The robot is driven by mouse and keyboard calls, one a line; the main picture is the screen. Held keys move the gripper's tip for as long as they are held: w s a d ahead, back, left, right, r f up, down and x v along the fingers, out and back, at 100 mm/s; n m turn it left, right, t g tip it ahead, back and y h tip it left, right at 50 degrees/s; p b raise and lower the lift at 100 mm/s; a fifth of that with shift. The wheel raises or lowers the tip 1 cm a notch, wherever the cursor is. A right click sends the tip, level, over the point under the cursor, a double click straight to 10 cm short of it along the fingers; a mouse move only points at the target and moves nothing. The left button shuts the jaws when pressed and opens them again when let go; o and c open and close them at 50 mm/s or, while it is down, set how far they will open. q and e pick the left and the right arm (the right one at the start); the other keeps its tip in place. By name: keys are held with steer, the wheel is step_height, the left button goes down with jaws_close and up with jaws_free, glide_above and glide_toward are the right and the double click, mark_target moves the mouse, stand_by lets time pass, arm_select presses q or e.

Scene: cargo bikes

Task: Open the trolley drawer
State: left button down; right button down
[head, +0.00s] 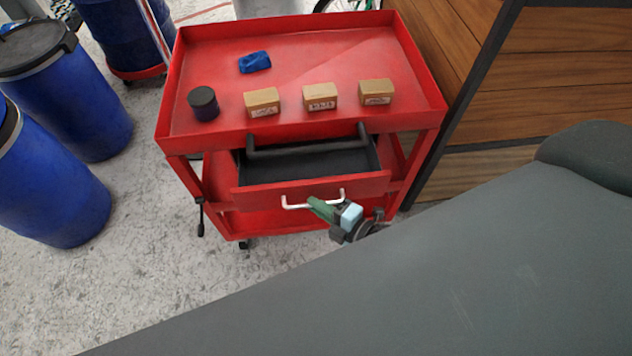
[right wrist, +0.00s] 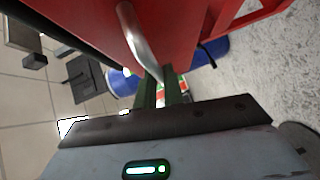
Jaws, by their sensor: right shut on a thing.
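The red trolley (head: 300,60) stands in the middle of the head view. Its drawer (head: 310,193) is pulled part way out, and its dark interior (head: 310,165) shows and looks empty. A silver bar handle (head: 294,204) is on the drawer front. It also shows in the right wrist view (right wrist: 135,38), running down to the fingers. My right gripper (head: 322,208), with green fingers, is shut on the handle near its middle. The fingers also show in the right wrist view (right wrist: 158,88). My left gripper is not in view.
On the trolley top are three small boxes (head: 320,96), a dark jar (head: 203,103) and a blue item (head: 255,62). Blue barrels (head: 50,190) stand at the left. A wooden panel (head: 540,60) is close on the right. Grey floor (head: 150,260) is clear at the front left.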

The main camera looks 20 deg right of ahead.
steer(key=s+a, duration=0.3)
steer(key=s, duration=0.7)
steer(key=shift+s, duration=0.2)
steer(key=c, duration=1.5)
jaws_free()
steer(key=v, duration=0.7)
steer(key=shift+s+d, duration=0.2)
steer(key=shift+s, duration=0.15)
steer(key=shift+r, duration=0.1)
